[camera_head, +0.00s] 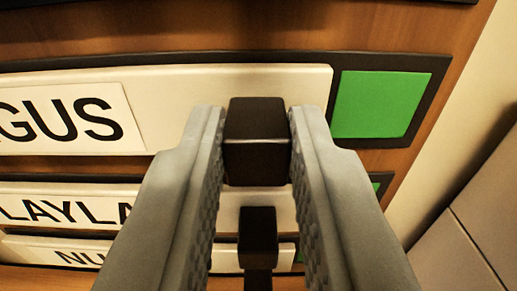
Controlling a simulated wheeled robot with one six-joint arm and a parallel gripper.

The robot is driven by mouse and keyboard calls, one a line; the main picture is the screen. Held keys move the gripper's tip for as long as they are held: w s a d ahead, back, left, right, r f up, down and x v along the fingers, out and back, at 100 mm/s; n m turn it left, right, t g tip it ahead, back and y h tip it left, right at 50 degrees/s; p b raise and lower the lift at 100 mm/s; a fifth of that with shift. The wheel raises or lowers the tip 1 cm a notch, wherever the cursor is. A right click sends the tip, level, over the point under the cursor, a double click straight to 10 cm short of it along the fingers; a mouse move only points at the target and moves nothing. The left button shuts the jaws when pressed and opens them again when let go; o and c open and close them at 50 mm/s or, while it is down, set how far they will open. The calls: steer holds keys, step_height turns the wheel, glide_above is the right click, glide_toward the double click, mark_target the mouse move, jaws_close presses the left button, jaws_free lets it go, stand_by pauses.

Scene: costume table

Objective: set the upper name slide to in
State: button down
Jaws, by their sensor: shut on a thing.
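The upper name slide (180,84) is a cream plate in a dark frame, with a label whose visible letters read "GUS". Its left part runs out of view. A dark square knob (257,150) stands out from it. My gripper (257,135) is shut on this knob, one finger on each side. A green patch (381,104) shows in the frame to the right of the slide's end.
Below are more slides, one labelled "LAYLA" (60,208) and one starting "NU" (75,256), partly hidden by my fingers. Another dark knob (258,236) shows between the fingers. The wooden board (440,70) ends at the right, beside a pale wall (470,130).

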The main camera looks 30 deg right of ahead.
steer(key=c, duration=1.3)
jaws_free()
steer(key=shift+w+a, duration=0.15)
steer(key=shift+a, duration=0.1)
steer(key=v, duration=1.7)
steer(key=shift+a, duration=0.1)
steer(key=shift+s, duration=0.25)
